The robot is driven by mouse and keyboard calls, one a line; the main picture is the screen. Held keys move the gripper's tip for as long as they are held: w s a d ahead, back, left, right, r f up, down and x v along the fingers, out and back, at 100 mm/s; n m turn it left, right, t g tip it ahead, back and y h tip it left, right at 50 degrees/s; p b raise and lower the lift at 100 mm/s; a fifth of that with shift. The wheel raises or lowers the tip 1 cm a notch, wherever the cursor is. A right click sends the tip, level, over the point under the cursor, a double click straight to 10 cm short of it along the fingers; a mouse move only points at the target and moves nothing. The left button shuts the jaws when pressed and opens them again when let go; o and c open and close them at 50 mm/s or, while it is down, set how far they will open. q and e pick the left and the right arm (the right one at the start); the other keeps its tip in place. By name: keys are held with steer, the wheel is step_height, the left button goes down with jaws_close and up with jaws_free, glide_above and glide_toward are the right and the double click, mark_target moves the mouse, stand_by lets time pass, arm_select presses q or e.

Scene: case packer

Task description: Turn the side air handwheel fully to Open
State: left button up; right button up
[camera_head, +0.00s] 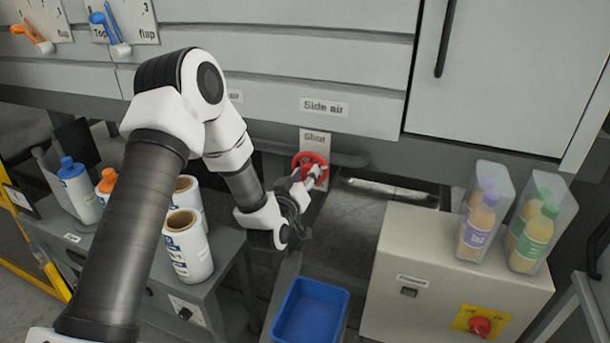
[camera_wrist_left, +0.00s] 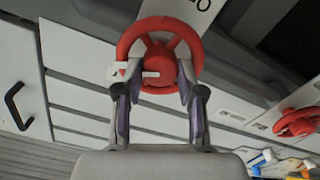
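The red side air handwheel (camera_head: 311,169) is on the machine front, under the "Side air" label (camera_head: 324,107) and a plate (camera_head: 315,143) that appears to read "Shut". My left gripper (camera_head: 309,181) is at the wheel, reaching it from the lower left. In the left wrist view the handwheel (camera_wrist_left: 160,20) fills the upper middle, with a white pointer bar near its hub. My left gripper's fingers (camera_wrist_left: 158,82) stand apart, one on each side of the hub, over the lower rim. Whether they press on it is unclear. My right gripper is not in view.
A blue bin (camera_head: 310,312) stands below the wheel. A grey cabinet (camera_head: 400,255) at right carries two clear holders with bottles and a red knob. Bottles and white canisters (camera_head: 187,245) stand on a bench at left. Orange and blue levers (camera_head: 110,32) are upper left.

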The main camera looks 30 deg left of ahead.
arm_select(q)
steer(key=shift+m, duration=0.3)
steer(key=shift+c, duration=0.3)
steer(key=m, duration=0.5)
steer(key=shift+p, duration=0.35)
steer(key=m+p, duration=0.1)
steer(key=m, duration=0.4)
steer(key=shift+m, duration=0.4)
steer(key=m+p, duration=0.3)
steer(key=m, duration=0.3)
steer(key=shift+d+r, duration=0.1)
steer(key=shift+f+m+p, duration=0.2)
steer(key=shift+m+p, duration=0.9)
steer(key=shift+m, duration=1.6)
steer(key=o, duration=1.1)
steer(key=shift+o, duration=0.2)
